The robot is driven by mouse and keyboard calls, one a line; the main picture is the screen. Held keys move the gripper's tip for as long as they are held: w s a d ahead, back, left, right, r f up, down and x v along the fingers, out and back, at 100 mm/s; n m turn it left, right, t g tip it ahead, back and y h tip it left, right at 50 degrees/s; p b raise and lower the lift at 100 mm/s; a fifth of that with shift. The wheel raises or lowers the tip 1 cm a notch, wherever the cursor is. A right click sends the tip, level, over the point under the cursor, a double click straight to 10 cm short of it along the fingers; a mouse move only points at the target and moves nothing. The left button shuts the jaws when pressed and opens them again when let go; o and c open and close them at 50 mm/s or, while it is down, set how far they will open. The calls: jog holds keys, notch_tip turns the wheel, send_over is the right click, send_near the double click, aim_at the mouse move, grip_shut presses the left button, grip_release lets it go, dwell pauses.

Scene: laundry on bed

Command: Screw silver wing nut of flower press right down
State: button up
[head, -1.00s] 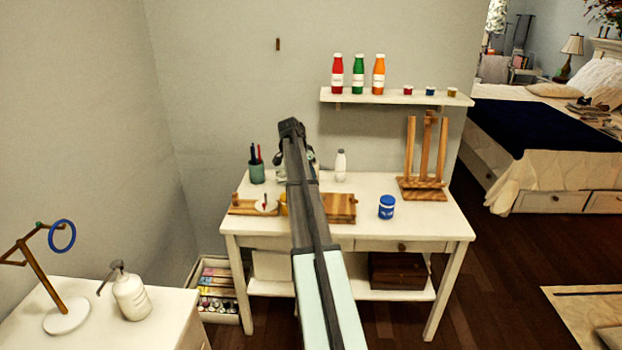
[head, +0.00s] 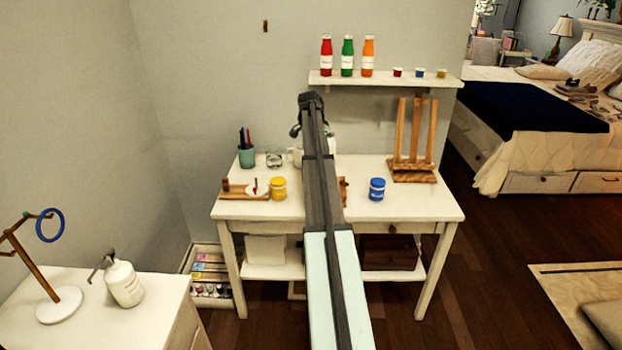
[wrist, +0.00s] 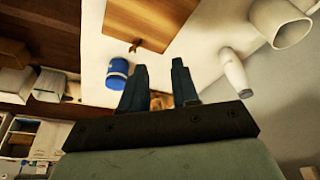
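The flower press, as far as I can tell, is the wooden board (wrist: 150,22) at the top of the wrist view. A small brown, wing-shaped piece (wrist: 135,46) shows at its edge. In the head view my arm covers most of the press, and only a sliver of wood (head: 343,190) shows to the right of the arm. I cannot make out a silver wing nut in either view.
A blue jar (head: 377,189) stands right of my arm, close to the left finger in the wrist view (wrist: 117,74). A yellow jar (head: 279,188), pen cup (head: 246,156) and easel (head: 413,150) share the table (head: 420,204). A white bottle (wrist: 233,71) and mug (wrist: 280,22) appear right of the fingers.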

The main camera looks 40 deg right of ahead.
jog(key=w+a+f+m+y, duration=0.1)
jog(key=f+m, duration=0.3)
jog(key=m, duration=0.8)
jog(key=a+f+m+y, duration=0.1)
jog(key=f+m, duration=0.4)
jog(key=m, duration=0.6)
jog(key=w+a+f+m+y, duration=0.1)
jog(key=f+m, duration=0.3)
jog(key=m, duration=0.8)
jog(key=shift+w+f+m+y, duration=0.3)
jog(key=shift+w+f, duration=0.05)
jog(key=shift+c, duration=0.4)
grip_shut()
